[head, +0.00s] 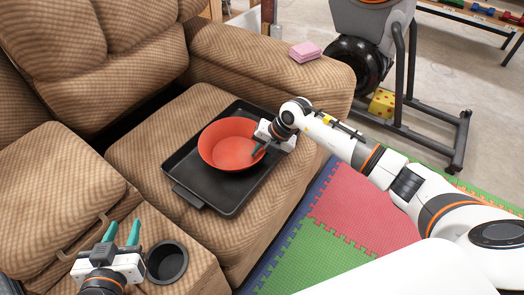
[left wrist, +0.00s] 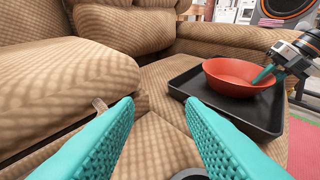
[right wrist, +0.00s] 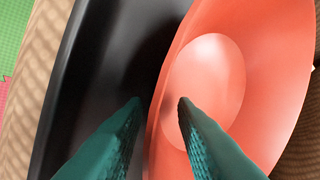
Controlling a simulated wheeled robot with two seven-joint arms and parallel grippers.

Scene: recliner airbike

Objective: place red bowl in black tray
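The red bowl (head: 232,146) sits upright in the black tray (head: 190,186), which lies on the sofa seat; both also show in the left wrist view, the bowl (left wrist: 238,80) and the tray (left wrist: 262,125). My right gripper (head: 256,150) is at the bowl's right rim. In the right wrist view its fingers (right wrist: 159,105) straddle the rim, one inside the bowl and one outside over the tray, with a gap between them. My left gripper (head: 123,231) is open and empty above the sofa's near part; its fingers (left wrist: 160,110) are spread in the left wrist view.
A cup holder (head: 166,262) is set in the sofa beside my left gripper. Pink blocks (head: 305,51) lie on the far armrest. An exercise bike (head: 370,50) stands beyond it. Coloured floor mats (head: 360,210) lie right of the sofa. The seat left of the tray is clear.

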